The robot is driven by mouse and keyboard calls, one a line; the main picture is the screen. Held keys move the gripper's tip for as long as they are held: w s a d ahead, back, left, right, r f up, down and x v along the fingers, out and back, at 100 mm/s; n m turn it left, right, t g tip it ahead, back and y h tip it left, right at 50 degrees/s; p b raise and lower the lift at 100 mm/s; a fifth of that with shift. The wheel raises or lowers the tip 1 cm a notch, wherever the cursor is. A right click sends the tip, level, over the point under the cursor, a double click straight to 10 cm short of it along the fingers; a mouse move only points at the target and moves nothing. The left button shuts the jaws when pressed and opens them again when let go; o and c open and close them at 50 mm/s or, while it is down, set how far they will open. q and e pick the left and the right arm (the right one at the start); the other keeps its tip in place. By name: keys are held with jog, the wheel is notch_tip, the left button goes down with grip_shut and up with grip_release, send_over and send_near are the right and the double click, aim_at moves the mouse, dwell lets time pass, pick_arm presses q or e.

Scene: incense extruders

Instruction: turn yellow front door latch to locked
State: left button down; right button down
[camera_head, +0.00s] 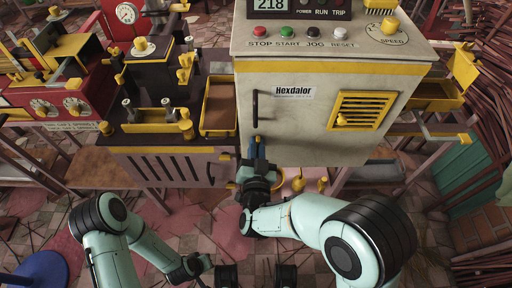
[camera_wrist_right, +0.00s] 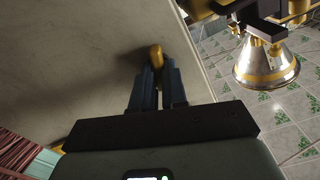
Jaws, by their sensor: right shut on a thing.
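The yellow latch (camera_wrist_right: 156,55) shows as a small rounded yellow knob on the pale cabinet face in the right wrist view. My right gripper (camera_wrist_right: 158,85) is shut on it, with a blue finger on each side. In the head view my right gripper (camera_head: 257,150) is at the lower left of the cream front door (camera_head: 310,125), below its black handle (camera_head: 255,108). The latch is hidden there by the gripper, and its turn angle is hard to tell.
A yellow vent (camera_head: 362,110) sits on the door's right side. A yellow-rimmed tray (camera_head: 219,131) and a dark bench unit (camera_head: 150,128) stand left of the cabinet. A metal cone with yellow bands (camera_wrist_right: 268,65) hangs close by at the right in the wrist view.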

pick_arm(q)
jog(key=shift+s+f, duration=0.15)
jog(key=shift+s, duration=0.05)
dwell(0.3)
pick_arm(e)
jog(key=c, duration=1.2)
grip_release()
jog(key=shift+o, duration=0.2)
